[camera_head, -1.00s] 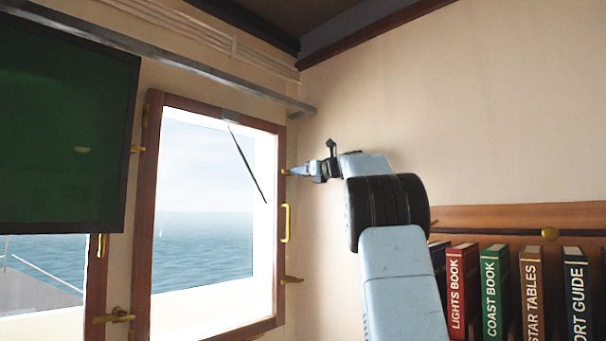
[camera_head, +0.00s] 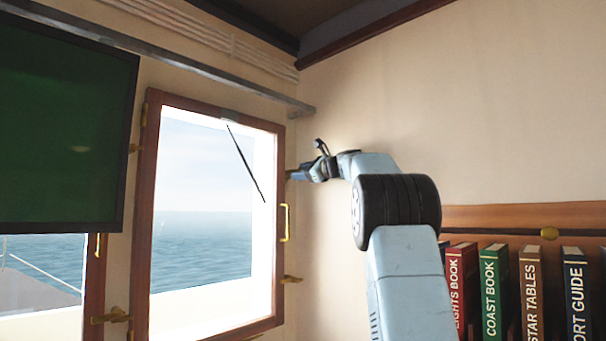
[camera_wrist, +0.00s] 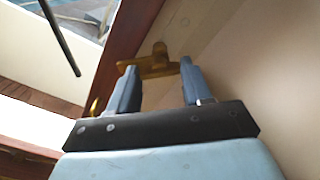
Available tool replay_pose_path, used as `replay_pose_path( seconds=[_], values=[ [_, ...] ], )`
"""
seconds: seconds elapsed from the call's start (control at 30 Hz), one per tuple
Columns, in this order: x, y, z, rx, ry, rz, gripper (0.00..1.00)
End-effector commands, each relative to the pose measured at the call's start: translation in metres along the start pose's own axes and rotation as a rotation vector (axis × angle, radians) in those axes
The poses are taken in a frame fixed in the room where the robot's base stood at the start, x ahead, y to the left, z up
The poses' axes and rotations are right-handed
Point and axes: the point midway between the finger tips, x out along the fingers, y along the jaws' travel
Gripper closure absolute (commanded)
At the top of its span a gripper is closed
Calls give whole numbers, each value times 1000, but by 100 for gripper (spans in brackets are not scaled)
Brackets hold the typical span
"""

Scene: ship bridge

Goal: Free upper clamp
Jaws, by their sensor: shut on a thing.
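The upper clamp (camera_wrist: 154,66) is a small brass lever on the right side of the wooden window frame (camera_head: 279,150). In the wrist view it lies across between my fingertips, with its round knob end showing just beyond them. My gripper (camera_head: 293,174) is shut on the clamp, with one blue finger on each side of it; the wrist view also shows my gripper (camera_wrist: 158,72). In the head view my fingertips mostly hide the clamp. The lower clamp (camera_head: 291,279) is brass and sits lower on the same side of the frame.
A brass handle (camera_head: 286,222) is on the frame between the clamps. A dark screen (camera_head: 65,130) hangs at left. A metal rail (camera_head: 200,70) runs above the window. Books (camera_head: 495,290) stand on a shelf at lower right. The right wall is bare.

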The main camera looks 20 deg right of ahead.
Motion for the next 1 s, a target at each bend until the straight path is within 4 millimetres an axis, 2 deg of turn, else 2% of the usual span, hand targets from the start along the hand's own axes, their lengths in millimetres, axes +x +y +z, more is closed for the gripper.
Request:
replay_pose_path(
  seconds=[0.6,1.0],
  values=[
    [1,2,-4,-564,3,6,82],
    [2,3,-5,-795,1,10,82]
  ],
)
